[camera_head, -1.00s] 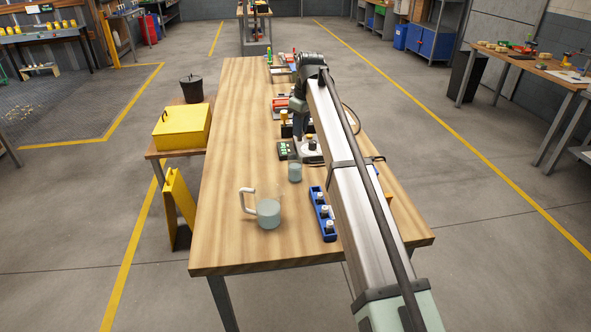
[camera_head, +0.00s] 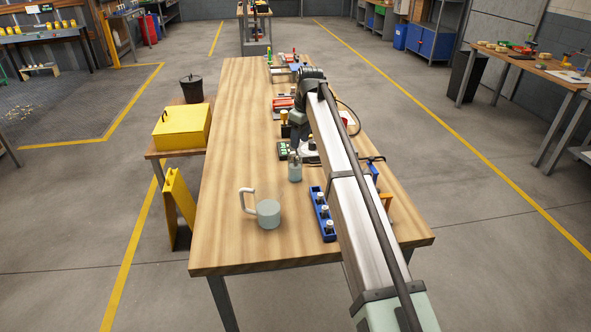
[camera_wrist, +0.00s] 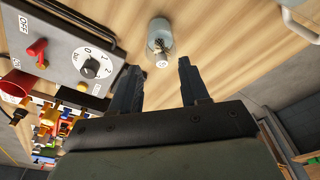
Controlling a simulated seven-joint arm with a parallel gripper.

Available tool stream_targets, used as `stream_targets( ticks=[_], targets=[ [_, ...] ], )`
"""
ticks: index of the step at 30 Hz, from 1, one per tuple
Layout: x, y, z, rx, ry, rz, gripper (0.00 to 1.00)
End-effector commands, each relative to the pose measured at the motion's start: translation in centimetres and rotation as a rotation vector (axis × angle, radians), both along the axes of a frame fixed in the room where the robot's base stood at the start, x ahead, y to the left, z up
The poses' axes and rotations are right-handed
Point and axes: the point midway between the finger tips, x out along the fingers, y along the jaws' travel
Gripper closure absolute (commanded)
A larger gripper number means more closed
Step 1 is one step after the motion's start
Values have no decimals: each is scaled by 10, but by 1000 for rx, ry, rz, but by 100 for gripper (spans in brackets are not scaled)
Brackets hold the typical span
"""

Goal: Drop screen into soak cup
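A small clear cup (camera_head: 295,174) with bluish-grey liquid stands on the wooden table in the head view, left of my arm. In the wrist view the cup (camera_wrist: 158,32) is beyond my fingertips. A slim piece, probably the screen (camera_wrist: 162,60), stands in the cup with its metallic end sticking out toward me; its shape inside is hard to make out. My gripper (camera_wrist: 158,66) is open, its two dark fingers wide apart with nothing between them. The fingers are apart from the cup. In the head view my gripper is small and partly hidden by my arm.
A control box with a dial (camera_wrist: 89,67) and red switch is left of my fingers. The table's left side is clear.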

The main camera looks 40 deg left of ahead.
Motion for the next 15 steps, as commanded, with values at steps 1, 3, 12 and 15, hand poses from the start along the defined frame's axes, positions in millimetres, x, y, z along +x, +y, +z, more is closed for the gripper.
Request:
stream_targets(
  ticks=[1, 3, 12, 15],
  targets=[
    [0, 0, 0, 0, 0, 0, 51],
    [0, 0, 0, 0, 0, 0, 51],
    [0, -1, 8, 1, -1, 0, 51],
    [1, -2, 21, 1, -1, 0, 51]
  ],
)
